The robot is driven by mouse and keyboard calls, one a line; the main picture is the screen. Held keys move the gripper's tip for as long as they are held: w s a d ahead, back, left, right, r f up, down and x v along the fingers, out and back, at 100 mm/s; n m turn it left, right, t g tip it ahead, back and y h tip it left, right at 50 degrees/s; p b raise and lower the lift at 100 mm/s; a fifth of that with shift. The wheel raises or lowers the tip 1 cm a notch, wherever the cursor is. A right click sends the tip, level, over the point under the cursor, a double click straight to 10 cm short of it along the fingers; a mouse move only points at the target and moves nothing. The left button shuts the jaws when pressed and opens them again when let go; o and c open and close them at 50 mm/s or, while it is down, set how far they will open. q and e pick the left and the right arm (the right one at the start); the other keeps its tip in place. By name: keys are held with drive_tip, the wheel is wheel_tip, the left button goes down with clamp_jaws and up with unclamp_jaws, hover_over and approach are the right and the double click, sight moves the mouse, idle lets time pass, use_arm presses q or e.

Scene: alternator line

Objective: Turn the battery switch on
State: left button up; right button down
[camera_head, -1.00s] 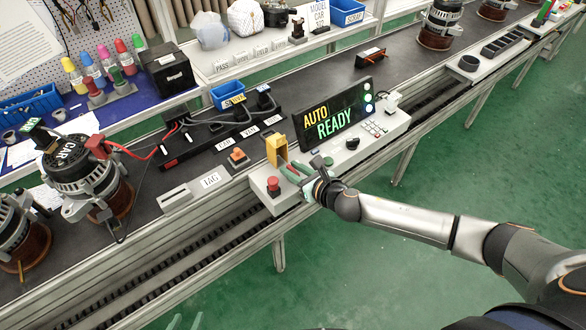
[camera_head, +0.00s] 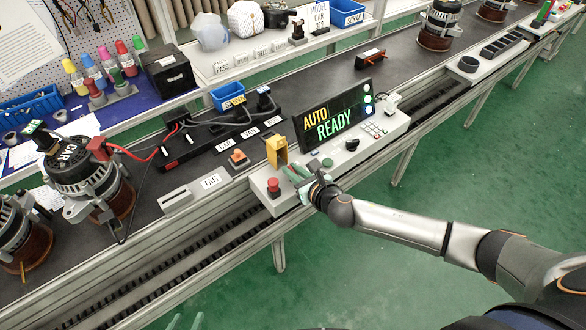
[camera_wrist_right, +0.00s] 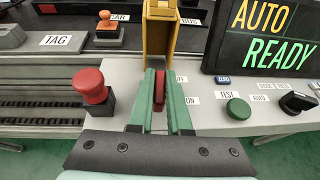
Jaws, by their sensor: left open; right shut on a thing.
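The battery switch is a red lever (camera_wrist_right: 159,90) on the grey control panel (camera_wrist_right: 215,110), with OFF and ON labels beside it, ON being the nearer. Its yellow guard (camera_wrist_right: 160,30) stands raised behind the lever and also shows in the head view (camera_head: 276,151). My right gripper (camera_wrist_right: 159,76) has its green fingers on either side of the lever and is shut on it. In the head view the right gripper (camera_head: 291,173) hides the lever. My left gripper (camera_head: 186,321) is open and empty at the bottom edge, away from the panel.
A red mushroom button (camera_wrist_right: 93,86) stands just left of my right gripper. A green TEST button (camera_wrist_right: 238,109) and a black knob (camera_wrist_right: 298,102) are to the right. The display (camera_head: 334,112) reads AUTO READY. An alternator (camera_head: 85,175) stands at the left.

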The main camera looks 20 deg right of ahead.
drive_tip(key=m+h+p, duration=0.2)
drive_tip(key=m+h, duration=0.2)
drive_tip(key=shift+a+h, duration=0.15)
drive_tip(key=shift+h, duration=0.15)
drive_tip(key=shift+m+h, duration=1)
drive_tip(key=shift+h, duration=0.2)
drive_tip(key=shift+m+g+h, duration=0.5)
drive_tip(key=shift+m+h, duration=0.4)
drive_tip(key=shift+h, duration=0.4)
drive_tip(key=c, duration=0.9)
unclamp_jaws()
drive_tip(key=shift+o, duration=0.2)
